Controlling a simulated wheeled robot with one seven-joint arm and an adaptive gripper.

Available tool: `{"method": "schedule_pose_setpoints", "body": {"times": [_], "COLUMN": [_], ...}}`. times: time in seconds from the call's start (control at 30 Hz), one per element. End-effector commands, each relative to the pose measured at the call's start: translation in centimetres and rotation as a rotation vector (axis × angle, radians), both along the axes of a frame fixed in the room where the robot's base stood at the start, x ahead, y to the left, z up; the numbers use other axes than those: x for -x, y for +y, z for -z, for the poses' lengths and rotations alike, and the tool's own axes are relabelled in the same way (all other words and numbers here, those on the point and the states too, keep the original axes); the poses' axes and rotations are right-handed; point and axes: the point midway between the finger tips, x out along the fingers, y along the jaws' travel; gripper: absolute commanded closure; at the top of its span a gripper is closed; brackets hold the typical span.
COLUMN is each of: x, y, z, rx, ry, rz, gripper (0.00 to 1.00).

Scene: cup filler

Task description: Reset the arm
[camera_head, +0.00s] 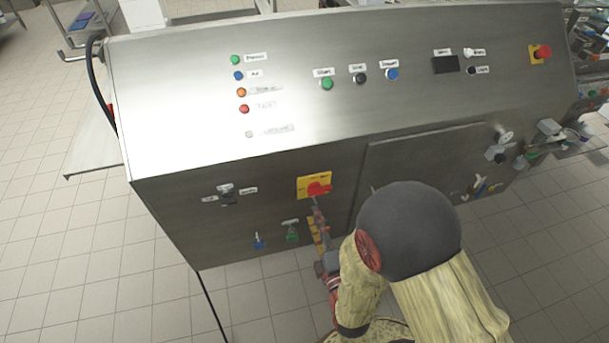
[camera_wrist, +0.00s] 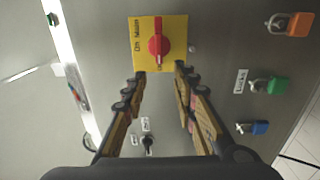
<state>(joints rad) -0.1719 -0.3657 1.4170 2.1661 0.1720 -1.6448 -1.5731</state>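My gripper (camera_wrist: 160,72) is open, with its two fingers apart and nothing visible between them. In the wrist view its fingertips lie at the lower edge of a yellow plate that bears a red rotary switch (camera_wrist: 158,46). The switch's bar stands upright in that picture, between the lines of the two fingers; I cannot tell whether they touch it. In the head view the gripper (camera_head: 317,208) is just below the red switch (camera_head: 318,189) on the machine's front face. My arm hides part of the front to the right of it.
The steel machine's sloped panel (camera_head: 200,90) carries several buttons and lamps, and a red emergency stop (camera_head: 543,52) at far right. Near my gripper are a green padlock (camera_head: 292,236), a blue padlock (camera_head: 259,243) and a small black switch (camera_head: 229,198). Tiled floor (camera_head: 80,270) is free at left.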

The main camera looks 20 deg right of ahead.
Motion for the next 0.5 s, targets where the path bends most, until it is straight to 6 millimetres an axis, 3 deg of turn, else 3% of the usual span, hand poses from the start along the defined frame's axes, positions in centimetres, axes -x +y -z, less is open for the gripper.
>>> {"method": "schedule_pose_setpoints", "body": {"times": [0.27, 0.37, 0.5], "x": [0.0, 0.1, 1.7], "y": [0.0, 0.0, 0.1], "z": [0.2, 2.5, 8.6], "rx": [-0.04, -0.135, -0.312], "ry": [0.006, 0.093, 0.326], "rz": [0.0, 0.007, 0.045], "gripper": [0.72, 0.72, 0.72]}}
